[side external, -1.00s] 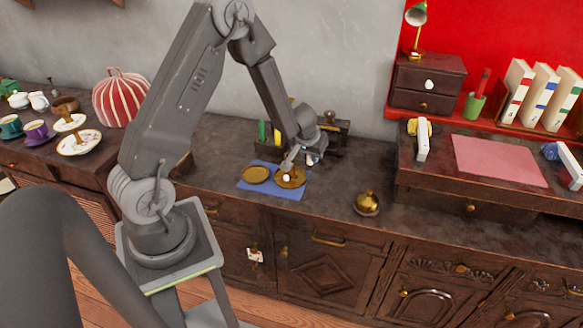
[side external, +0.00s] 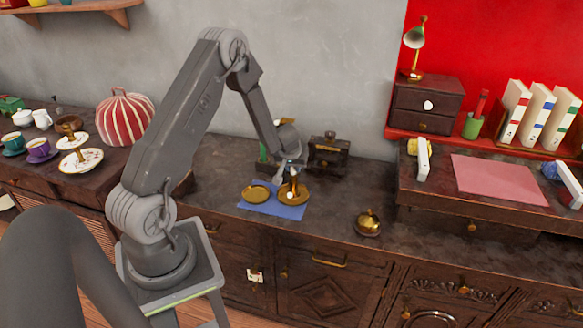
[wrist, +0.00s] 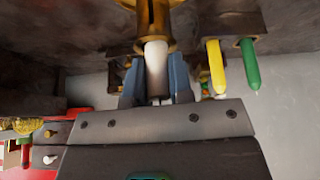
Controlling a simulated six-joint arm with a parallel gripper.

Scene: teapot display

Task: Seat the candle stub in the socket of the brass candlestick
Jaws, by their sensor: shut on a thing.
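My gripper (wrist: 156,84) is shut on the white candle stub (wrist: 156,60), which stands between the two blue-grey fingers in the wrist view. The stub's far end meets the brass candlestick (wrist: 156,14) at the top of that view. I cannot tell whether it is inside the socket or only in line with it. In the side view my gripper (side external: 288,174) is directly over the brass candlestick (side external: 297,196), which stands on a blue mat (side external: 262,209). The stub is not clear there.
A brass dish (side external: 256,194) lies on the mat left of the candlestick. A dark box-like object (side external: 329,157) stands close behind. Yellow (wrist: 216,65) and green (wrist: 250,65) tapers show beside the gripper. A brass bell (side external: 368,222) stands to the right; the counter between is clear.

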